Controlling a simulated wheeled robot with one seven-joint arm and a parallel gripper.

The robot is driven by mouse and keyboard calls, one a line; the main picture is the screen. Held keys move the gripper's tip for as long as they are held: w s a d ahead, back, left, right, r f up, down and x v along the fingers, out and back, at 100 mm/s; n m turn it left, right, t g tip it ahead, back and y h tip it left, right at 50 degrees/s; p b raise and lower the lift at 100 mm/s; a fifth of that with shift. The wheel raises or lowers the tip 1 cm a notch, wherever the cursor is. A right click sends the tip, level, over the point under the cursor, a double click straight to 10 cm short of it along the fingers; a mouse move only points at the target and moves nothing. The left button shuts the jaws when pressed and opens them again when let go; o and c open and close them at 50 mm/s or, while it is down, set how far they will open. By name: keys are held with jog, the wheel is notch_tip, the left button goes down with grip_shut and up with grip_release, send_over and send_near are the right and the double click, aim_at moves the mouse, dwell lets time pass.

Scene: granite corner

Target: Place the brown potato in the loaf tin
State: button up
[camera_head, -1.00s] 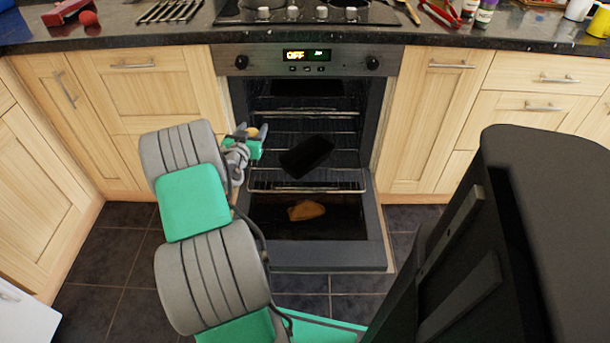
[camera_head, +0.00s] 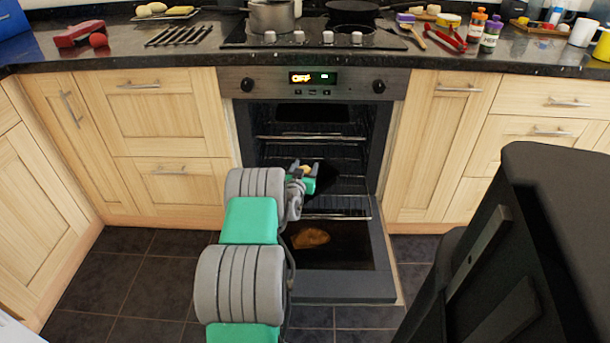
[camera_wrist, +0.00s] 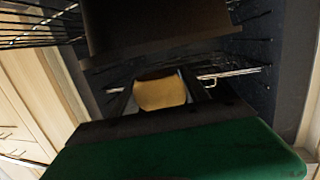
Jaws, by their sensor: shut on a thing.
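My gripper (camera_head: 304,165) is shut on the brown potato (camera_head: 306,169), inside the open oven's mouth. In the wrist view the potato (camera_wrist: 160,92) shows tan and rounded between the two dark fingers. The dark loaf tin (camera_wrist: 150,30) fills the top middle of the wrist view, just beyond the potato. In the head view my gripper and arm cover much of the tin, so its inside cannot be seen. I cannot tell how high the potato is over the tin.
The oven door (camera_head: 345,287) is folded down, with a tan patch on its inner face. Wire racks (camera_head: 338,206) run across the oven at several heights. Wooden cupboards (camera_head: 175,185) flank it. The counter above holds a pot (camera_head: 272,16), a pan and small items.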

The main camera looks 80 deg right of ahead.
jog(key=shift+f, duration=0.95)
jog(key=shift+a+f+b, duration=0.1)
jog(key=shift+f+b, duration=0.3)
jog(key=shift+b, duration=0.1)
